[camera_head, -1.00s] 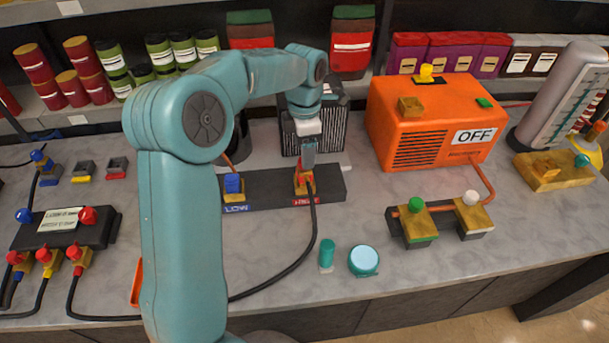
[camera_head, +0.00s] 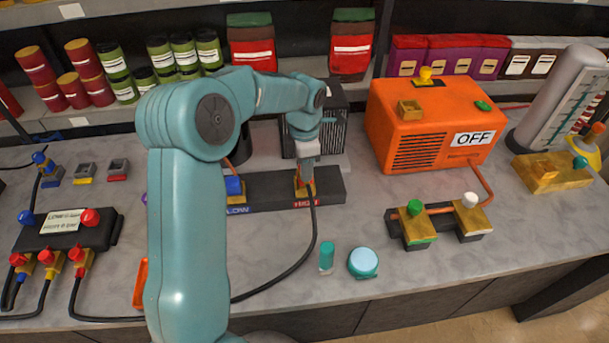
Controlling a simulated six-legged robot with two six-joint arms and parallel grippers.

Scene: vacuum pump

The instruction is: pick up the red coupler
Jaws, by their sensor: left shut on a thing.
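The red coupler (camera_head: 304,189) is a small red and yellow fitting in the right socket of the dark manifold (camera_head: 268,197), above a red "HIGH" label. A black hose runs down from it. My left gripper (camera_head: 306,174) reaches down from above and is shut on the coupler, whose top is mostly hidden between the fingers. The coupler still appears to sit at its socket. My right gripper is not in view.
A blue coupler (camera_head: 234,187) sits left on the manifold, partly behind my arm. An orange pump (camera_head: 415,120) reading "OFF" stands to the right. A teal knob (camera_head: 363,263) and small teal cylinder (camera_head: 327,257) are in front. A black valve box (camera_head: 66,229) lies left.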

